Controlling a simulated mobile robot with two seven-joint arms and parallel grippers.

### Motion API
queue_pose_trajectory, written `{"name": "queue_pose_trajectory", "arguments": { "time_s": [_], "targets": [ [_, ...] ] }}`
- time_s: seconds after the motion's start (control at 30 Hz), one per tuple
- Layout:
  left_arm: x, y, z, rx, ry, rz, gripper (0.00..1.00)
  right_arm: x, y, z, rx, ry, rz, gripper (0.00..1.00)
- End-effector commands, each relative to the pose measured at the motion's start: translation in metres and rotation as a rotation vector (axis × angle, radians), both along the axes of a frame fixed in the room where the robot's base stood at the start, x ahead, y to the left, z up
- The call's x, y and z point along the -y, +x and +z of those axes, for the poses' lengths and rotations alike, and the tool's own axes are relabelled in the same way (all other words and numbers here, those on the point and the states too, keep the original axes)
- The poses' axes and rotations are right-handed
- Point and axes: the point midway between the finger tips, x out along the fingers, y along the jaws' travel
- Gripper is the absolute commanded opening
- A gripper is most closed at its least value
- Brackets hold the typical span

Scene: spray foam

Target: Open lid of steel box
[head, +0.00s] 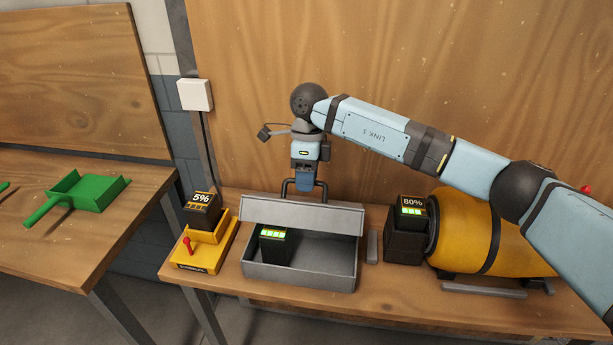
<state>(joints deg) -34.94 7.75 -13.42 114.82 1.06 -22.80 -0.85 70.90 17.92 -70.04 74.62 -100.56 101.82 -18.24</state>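The grey steel box (320,281) stands on the wooden bench with its lid (285,213) raised, tilted up at the back. The dark inside shows, with a black battery (273,246) with green lit bars standing in the left part. A dark handle (286,189) sticks up from the lid's upper edge. My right gripper (304,188) points down at this handle, its fingers within or against it. I cannot tell whether the fingers are closed on it. My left gripper is not in view.
Left of the box is a yellow charger (205,249) holding a battery marked 5% (202,209). To the right stand a battery marked 80% (406,232) and a yellow cylinder (515,240). A green dustpan (88,191) lies on the left table (112,232). A wooden panel rises behind.

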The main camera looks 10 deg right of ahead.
Motion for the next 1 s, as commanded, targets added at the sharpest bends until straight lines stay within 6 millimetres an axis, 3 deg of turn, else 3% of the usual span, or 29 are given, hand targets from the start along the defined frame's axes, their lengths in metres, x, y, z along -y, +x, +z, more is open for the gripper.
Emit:
{"name": "queue_pose_trajectory", "arguments": {
  "time_s": [0.27,0.7,1.0],
  "targets": [
    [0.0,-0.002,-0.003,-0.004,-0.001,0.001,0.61,0.0,0.005,0.02,0.004,0.002,0.0,0.38],
    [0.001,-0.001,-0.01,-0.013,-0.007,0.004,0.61,0.007,0.024,0.111,0.002,0.0,0.0,0.38],
    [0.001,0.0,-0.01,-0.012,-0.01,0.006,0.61,0.009,0.028,0.134,-0.002,0.0,-0.001,0.38]
  ]
}}
